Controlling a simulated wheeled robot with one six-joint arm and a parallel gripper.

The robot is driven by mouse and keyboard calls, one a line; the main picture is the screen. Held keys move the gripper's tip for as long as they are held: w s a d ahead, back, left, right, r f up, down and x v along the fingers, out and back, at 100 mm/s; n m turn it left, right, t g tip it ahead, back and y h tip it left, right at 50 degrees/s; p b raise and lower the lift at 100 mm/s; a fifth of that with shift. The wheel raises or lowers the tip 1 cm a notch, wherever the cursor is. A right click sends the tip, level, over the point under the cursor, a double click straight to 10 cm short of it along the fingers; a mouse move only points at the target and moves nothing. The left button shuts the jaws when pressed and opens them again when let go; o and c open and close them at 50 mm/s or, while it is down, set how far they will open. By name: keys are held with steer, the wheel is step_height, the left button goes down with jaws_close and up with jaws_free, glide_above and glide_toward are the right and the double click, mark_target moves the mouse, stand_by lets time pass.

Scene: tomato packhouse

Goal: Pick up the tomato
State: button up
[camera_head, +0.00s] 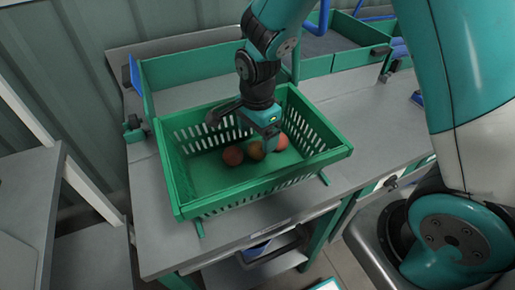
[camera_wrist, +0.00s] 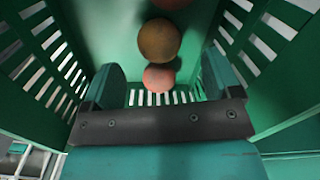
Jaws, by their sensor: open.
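Three tomatoes lie in a row on the floor of a green crate (camera_head: 187,205). In the head view they are a reddish one (camera_head: 232,156) at left, a duller orange-brown one (camera_head: 256,150) in the middle and a reddish one (camera_head: 281,141) at right, partly hidden by my gripper (camera_head: 270,143). My gripper reaches down into the crate and is open. In the wrist view, its two fingers (camera_wrist: 160,68) stand either side of a pinkish-red tomato (camera_wrist: 159,77), with gaps visible. The brownish tomato (camera_wrist: 158,40) is just beyond, and another (camera_wrist: 171,3) is cut by the top edge.
The crate's slotted walls (camera_wrist: 62,62) rise close around my gripper. The crate stands on a grey worktop (camera_head: 160,236). Green-sided bays (camera_head: 190,68) lie behind it. Bare worktop (camera_head: 385,125) shows to the right.

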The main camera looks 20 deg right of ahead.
mark_target(257, 144)
step_height(257, 144, down, 5)
steer(key=shift+a+p, duration=0.1)
steer(key=shift+p, duration=0.3)
steer(key=shift+s, duration=0.1)
steer(key=c, duration=0.8)
steer(key=shift+r, duration=0.15)
